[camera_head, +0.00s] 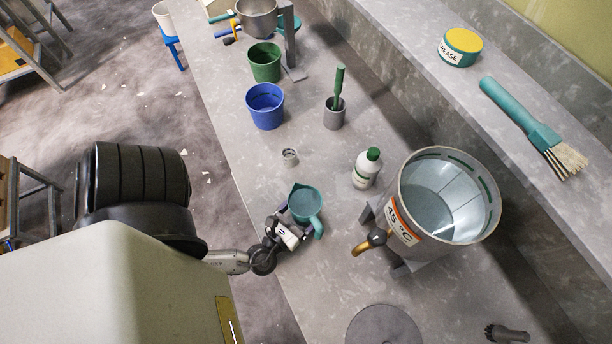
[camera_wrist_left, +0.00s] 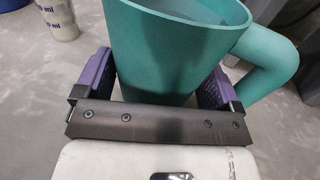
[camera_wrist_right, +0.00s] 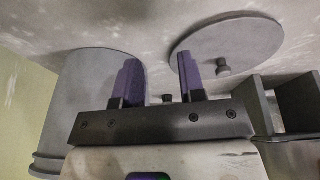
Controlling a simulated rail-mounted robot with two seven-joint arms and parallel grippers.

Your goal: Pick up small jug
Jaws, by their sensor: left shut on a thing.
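The small jug (camera_head: 308,203) is teal, with a spout and a handle, and is near the front edge of the grey bench. My left gripper (camera_head: 291,222) is at its near side. In the left wrist view the purple fingers are shut on the jug (camera_wrist_left: 165,50), one on each side of its body. The jug's handle is at the right there, outside the fingers. I cannot tell whether its base touches the bench. My right gripper (camera_wrist_right: 168,72) shows only in the right wrist view; its fingers are apart with nothing between them.
A small measuring cup (camera_head: 290,157) stands behind the jug. A white bottle with green cap (camera_head: 366,170) and a large metal pail with a tap (camera_head: 408,226) are to the right. Blue (camera_head: 265,107) and green (camera_head: 265,63) pails stand farther back. A round grey disc (camera_head: 384,326) lies in front.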

